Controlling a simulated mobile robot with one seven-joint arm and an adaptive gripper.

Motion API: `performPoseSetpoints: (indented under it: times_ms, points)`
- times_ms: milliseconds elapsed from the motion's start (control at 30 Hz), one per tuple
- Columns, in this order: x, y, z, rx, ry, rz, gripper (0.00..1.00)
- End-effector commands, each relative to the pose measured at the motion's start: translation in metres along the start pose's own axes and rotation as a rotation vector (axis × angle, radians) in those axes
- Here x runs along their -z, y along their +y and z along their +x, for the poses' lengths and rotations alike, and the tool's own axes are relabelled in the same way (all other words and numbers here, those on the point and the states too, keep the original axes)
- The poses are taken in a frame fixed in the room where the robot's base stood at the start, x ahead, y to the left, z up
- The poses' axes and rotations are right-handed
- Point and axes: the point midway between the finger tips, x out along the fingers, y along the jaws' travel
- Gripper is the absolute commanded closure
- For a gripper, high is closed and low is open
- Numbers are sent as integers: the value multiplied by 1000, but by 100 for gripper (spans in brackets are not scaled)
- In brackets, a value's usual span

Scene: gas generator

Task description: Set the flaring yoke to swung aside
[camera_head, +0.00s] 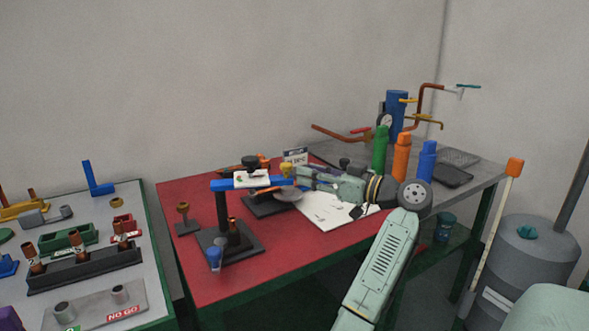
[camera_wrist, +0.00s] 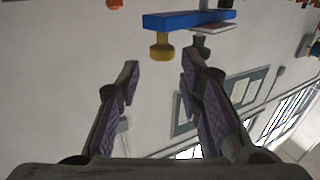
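The flaring yoke (camera_head: 222,185) is a blue bar on top of a dark post, with a white plate and a black knob (camera_head: 250,162) on it. A yellow knob (camera_head: 287,169) stands at its right end. In the wrist view the yoke (camera_wrist: 180,21) crosses the top, with the yellow knob (camera_wrist: 161,45) pointing down. My gripper (camera_head: 298,174) is at the right end of the yoke. In the wrist view my gripper (camera_wrist: 162,72) is open and empty, with the yellow knob just beyond and between its fingertips. Contact cannot be told from the head view.
A grey board (camera_head: 150,220) with several fittings stands at the left. A grey tank (camera_head: 535,255) stands at the right.

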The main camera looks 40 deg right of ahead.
Motion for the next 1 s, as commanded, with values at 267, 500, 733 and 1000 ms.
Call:
performPoseSetpoints:
  times_ms: [267,500,733,1000]
  points:
    - [0,0,-39,-1,0,0,66]
    - [0,0,-44,1,-1,-1,66]
    - [0,0,-43,0,-1,0,66]
    - [0,0,-43,0,-1,0,66]
